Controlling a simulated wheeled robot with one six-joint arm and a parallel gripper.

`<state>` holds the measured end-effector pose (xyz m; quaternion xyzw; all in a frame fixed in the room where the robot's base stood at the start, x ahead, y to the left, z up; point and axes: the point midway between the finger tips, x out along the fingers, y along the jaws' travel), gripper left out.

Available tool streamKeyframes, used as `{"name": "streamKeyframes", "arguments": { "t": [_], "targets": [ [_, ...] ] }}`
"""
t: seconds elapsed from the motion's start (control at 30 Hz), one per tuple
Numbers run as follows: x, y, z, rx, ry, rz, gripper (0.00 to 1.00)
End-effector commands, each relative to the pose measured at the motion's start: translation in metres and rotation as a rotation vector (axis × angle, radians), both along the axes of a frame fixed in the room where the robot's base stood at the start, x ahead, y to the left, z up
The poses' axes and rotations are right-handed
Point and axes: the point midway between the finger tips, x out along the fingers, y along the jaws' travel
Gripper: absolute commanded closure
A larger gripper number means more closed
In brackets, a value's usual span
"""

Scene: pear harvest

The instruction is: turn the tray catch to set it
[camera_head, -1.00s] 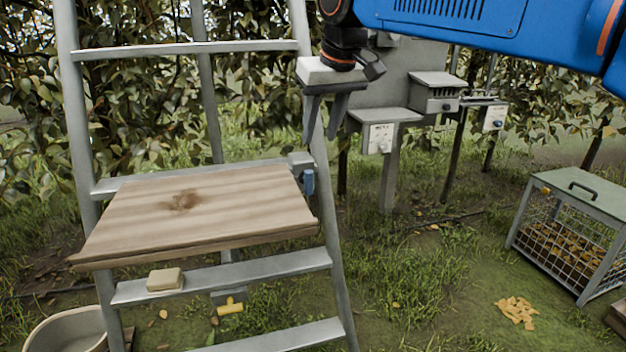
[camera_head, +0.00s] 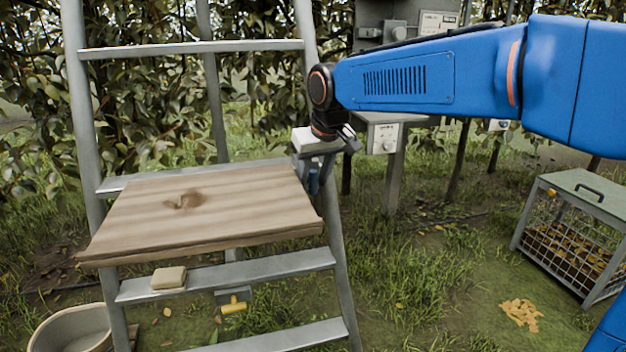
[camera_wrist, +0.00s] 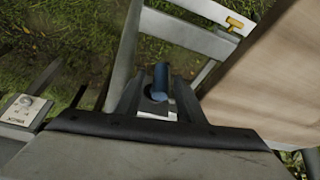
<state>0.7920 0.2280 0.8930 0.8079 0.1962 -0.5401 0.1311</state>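The tray catch is a blue lever (camera_wrist: 160,78) on a grey mount at the ladder's right rail, beside the wooden tray (camera_head: 200,211). In the head view the catch (camera_head: 314,182) is mostly hidden by my gripper. My gripper (camera_head: 318,185) points down over it. In the wrist view my gripper's fingers (camera_wrist: 157,95) stand apart, one on each side of the blue lever. A gap seems to show between the lever and the fingers; contact is not clear. The tray also fills the right of the wrist view (camera_wrist: 268,80).
The ladder (camera_head: 75,110) stands around the tray. A pale block (camera_head: 168,278) and a yellow handle (camera_head: 233,306) are on or by the lower steps. A bucket (camera_head: 70,330) is at lower left. A wire crate (camera_head: 575,230) stands right. Grey boxes stand behind my arm.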

Motion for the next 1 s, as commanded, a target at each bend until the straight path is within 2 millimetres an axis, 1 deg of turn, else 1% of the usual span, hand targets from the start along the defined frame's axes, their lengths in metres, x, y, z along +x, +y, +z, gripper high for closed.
{"name": "streamKeyframes", "arguments": {
  "t": [0.1, 0.37, 0.4, 0.47, 0.5, 0.53, 0.77, 1.0],
  "targets": [
    [0.0015, 0.0006, -0.0041, 0.0, 0.0, 0.0, 0.64],
    [0.0017, 0.0009, -0.0045, 0.0, 0.0, 0.0, 0.64],
    [0.0017, 0.0009, -0.0045, 0.0, 0.0, 0.0, 0.74],
    [0.0017, 0.0009, -0.0045, 0.0, 0.0, 0.0, 0.88],
    [0.0017, 0.0009, -0.0044, 0.0, 0.0, 0.0, 0.98],
    [0.0017, 0.001, -0.0044, 0.0, 0.0, 0.0, 1.0],
    [0.0009, 0.0023, -0.005, -0.022, -0.005, 0.003, 1.0],
    [0.0001, 0.0048, -0.0055, -0.153, -0.042, 0.005, 1.0]
  ]
}}
